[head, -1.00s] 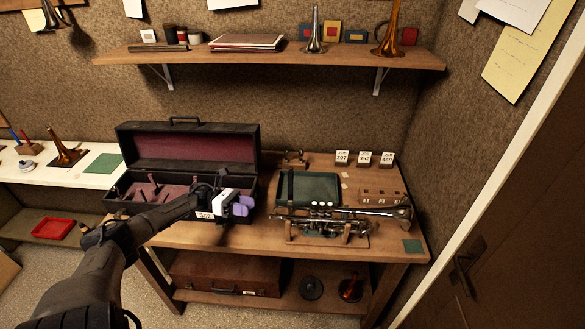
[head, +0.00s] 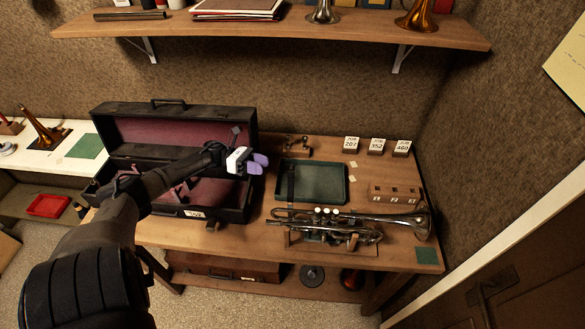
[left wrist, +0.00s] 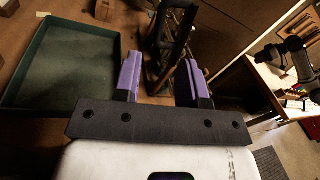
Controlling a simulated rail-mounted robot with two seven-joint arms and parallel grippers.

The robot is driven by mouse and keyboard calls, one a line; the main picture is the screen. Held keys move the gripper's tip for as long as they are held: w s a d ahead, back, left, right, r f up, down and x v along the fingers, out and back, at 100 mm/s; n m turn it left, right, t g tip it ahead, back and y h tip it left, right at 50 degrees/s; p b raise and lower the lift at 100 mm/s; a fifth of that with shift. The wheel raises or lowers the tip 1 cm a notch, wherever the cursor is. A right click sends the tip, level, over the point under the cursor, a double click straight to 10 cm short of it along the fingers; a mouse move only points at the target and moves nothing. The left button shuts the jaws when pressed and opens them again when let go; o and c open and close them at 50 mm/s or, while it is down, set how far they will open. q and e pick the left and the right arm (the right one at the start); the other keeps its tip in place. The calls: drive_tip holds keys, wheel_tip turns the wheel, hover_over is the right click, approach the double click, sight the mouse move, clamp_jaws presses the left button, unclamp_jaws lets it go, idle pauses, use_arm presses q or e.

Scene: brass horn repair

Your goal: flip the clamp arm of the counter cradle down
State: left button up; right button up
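The counter cradle (head: 296,240) sits at the front of the wooden bench, with a silver trumpet (head: 400,222) lying in it. A thin dark upright bar (head: 291,182), seemingly its clamp arm, stands in front of the tray's left end. My left gripper (head: 260,163) is above the bench between the open case and the tray, pointing right. In the left wrist view its purple fingers (left wrist: 163,65) are apart. A dark upright frame (left wrist: 172,35) shows beyond and between them; I cannot tell whether it is the clamp arm. Nothing is visibly gripped. My right gripper is out of view.
The open black case (head: 175,128) stands left of the cradle. A green tray (head: 342,185) lies behind the cradle and also shows in the left wrist view (left wrist: 20,102). A wooden block (head: 400,193) and numbered tags (head: 377,146) are to the right. A shelf (head: 280,30) hangs above.

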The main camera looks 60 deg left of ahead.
sight(292, 172)
use_arm(q)
drive_tip(key=shift+p+x, duration=1.1)
drive_tip(key=shift+x, duration=4.4)
drive_tip(key=shift+c, duration=0.3)
clamp_jaws()
